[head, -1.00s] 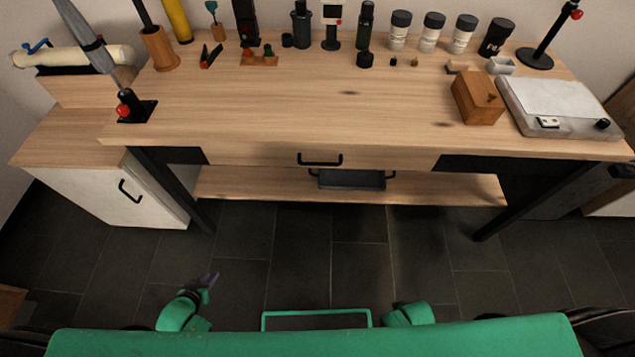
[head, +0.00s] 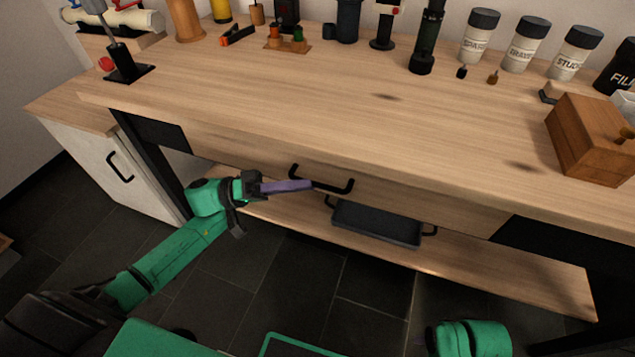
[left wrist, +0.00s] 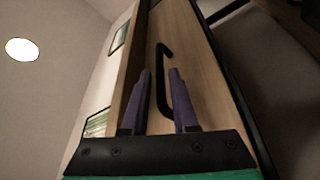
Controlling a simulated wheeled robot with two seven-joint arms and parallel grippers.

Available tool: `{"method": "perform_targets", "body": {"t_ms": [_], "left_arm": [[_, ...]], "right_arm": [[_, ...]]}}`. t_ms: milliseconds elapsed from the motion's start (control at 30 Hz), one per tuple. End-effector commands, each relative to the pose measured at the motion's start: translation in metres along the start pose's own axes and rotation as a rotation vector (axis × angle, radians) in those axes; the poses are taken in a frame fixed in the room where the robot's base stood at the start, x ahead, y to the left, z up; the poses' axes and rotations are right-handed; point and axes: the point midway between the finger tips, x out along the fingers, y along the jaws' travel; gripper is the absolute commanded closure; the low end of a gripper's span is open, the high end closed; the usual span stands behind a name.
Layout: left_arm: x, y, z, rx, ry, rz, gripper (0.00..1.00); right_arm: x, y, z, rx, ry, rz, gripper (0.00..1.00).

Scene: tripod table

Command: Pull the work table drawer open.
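The work table (head: 330,110) has a shallow wooden drawer (head: 420,205) under its top, its front flush with the apron, so it looks closed. A black bar handle (head: 335,190) is on the drawer front. My left gripper (head: 306,185) is at the handle's left part, its purple fingers pointing along the front. In the left wrist view the two fingers (left wrist: 162,85) are spread, and the handle (left wrist: 162,80) shows in the gap between them. I cannot tell whether they touch it. My right gripper's fingers do not show; only a green part of that arm is in view.
A dark tray (head: 376,222) sits on the lower shelf (head: 520,275) below the drawer. A white cabinet (head: 95,165) stands at left. Jars and a wooden box (head: 590,140) stand on the tabletop. The dark tiled floor before the table is clear.

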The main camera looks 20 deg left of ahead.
Motion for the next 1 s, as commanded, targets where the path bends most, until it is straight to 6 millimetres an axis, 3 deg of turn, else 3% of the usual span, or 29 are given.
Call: {"method": "perform_targets", "body": {"t_ms": [100, 233, 467, 533, 567, 1000], "left_arm": [[0.023, 0.000, 0.000, 0.001, 0.001, 0.002, 0.73], [0.035, 0.000, 0.000, 0.001, 0.001, 0.000, 0.73], [0.036, -0.001, 0.000, 0.000, 0.001, -0.001, 0.73], [0.036, -0.001, 0.000, 0.000, 0.001, -0.001, 0.96], [0.036, -0.001, 0.000, 0.000, 0.001, -0.001, 1.00], [0.035, -0.001, 0.000, 0.000, 0.001, -0.002, 1.00]], "right_arm": [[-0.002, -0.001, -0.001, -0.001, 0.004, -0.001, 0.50], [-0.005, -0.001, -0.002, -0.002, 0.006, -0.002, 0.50], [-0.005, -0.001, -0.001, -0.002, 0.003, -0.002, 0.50], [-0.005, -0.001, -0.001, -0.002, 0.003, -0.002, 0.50], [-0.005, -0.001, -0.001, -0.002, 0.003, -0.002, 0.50], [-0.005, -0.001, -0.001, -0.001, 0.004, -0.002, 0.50]]}}
